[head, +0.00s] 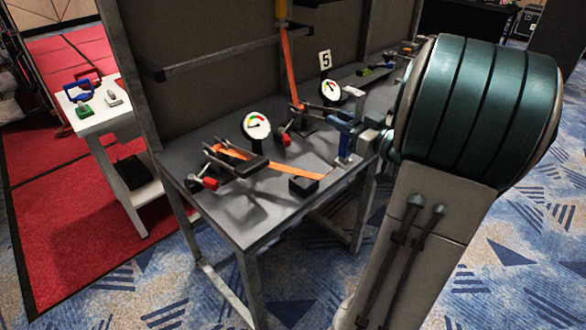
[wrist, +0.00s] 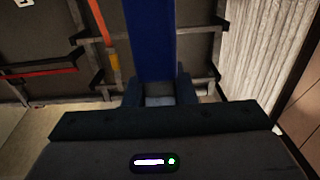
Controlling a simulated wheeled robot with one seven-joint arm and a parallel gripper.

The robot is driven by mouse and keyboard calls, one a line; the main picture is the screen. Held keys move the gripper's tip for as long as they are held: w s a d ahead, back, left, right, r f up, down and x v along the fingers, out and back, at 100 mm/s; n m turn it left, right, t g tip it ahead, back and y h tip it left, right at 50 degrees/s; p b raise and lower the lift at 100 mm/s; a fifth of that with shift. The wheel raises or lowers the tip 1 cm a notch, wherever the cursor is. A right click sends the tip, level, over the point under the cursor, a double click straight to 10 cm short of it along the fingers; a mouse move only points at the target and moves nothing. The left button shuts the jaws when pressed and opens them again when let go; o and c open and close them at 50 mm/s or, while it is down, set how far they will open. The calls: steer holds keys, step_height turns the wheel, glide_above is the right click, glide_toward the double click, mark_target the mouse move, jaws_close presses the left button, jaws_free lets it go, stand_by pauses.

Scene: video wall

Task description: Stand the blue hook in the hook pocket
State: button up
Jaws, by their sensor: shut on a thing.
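In the wrist view, the hook (wrist: 151,40) shows as a long blue bar between my two fingers (wrist: 158,92). The hook's lower end is close to the bench top in the picture; I cannot tell whether it touches. I cannot make out the hook pocket for certain. A small black block (head: 303,185) lies on the bench at the front, left of the hook.
The grey bench (head: 262,226) carries two dial gauges (head: 256,125), orange straps (head: 285,171) and ratchets with red knobs (head: 211,183). A number 5 sign (head: 325,60) stands behind.

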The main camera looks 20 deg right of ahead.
steer(key=w+a+f, duration=0.2)
steer(key=w, duration=0.1)
steer(key=w+a+f+b, duration=0.1)
steer(key=w+a+f, duration=0.1)
steer(key=w, duration=0.1)
steer(key=w+a+f+b, duration=0.1)
steer(key=w+a+f, duration=0.1)
steer(key=w+f, duration=0.1)
steer(key=shift+w, duration=0.15)
steer(key=shift+f+b, duration=0.65)
steer(key=shift+f, duration=1.35)
steer(key=shift+f, duration=0.25)
steer(key=o, duration=0.9)
steer(key=shift+o, duration=0.2)
steer(key=shift+r, duration=0.15)
